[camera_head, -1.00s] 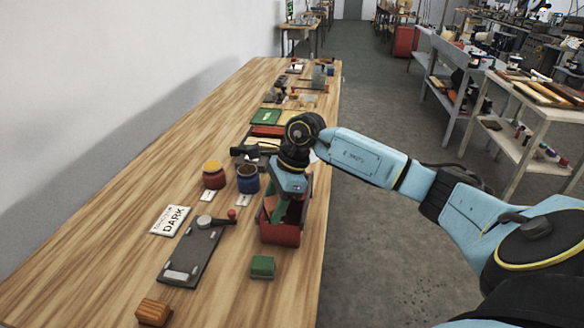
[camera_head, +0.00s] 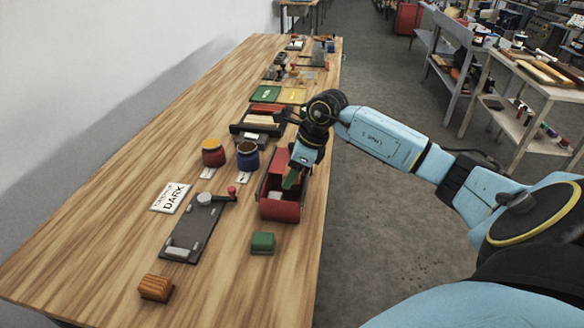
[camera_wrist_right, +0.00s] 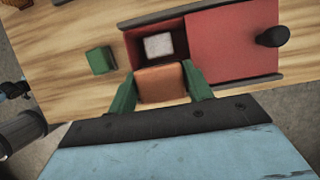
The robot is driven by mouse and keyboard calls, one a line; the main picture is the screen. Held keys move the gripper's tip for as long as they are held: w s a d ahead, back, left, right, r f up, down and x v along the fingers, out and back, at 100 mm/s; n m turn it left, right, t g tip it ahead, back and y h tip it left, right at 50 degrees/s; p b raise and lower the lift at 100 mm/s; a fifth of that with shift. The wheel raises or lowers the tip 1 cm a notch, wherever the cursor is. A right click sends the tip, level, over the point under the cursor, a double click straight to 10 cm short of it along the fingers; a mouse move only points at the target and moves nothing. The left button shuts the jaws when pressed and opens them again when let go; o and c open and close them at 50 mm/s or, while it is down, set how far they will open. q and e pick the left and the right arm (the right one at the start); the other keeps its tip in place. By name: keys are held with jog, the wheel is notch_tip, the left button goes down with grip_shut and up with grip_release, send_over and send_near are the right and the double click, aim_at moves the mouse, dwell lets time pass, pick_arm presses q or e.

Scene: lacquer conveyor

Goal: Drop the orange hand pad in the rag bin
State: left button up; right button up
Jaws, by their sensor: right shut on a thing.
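My right gripper (camera_head: 292,180) has green fingers and is shut on the orange pad (camera_wrist_right: 162,83), which shows between the fingertips in the wrist view. In the head view the pad is hidden by the gripper. The red bin (camera_head: 278,211) stands near the table's right edge, with my right gripper over its right side. In the wrist view a red panel with a black knob (camera_wrist_right: 235,48) covers the bin's right part. A pale piece (camera_wrist_right: 158,46) lies in the open part. The pad overlaps the opening's near edge; its height above it is unclear. My left gripper is out of view.
A green block (camera_head: 262,243) sits in front of the bin. The left side of the table is bare.

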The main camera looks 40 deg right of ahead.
jog(key=shift+f, duration=0.35)
jog(key=o, duration=1.1)
jog(key=shift+c, duration=0.2)
jog(key=v, duration=1.3)
jog(key=shift+r, duration=0.2)
jog(key=shift+s, duration=0.1)
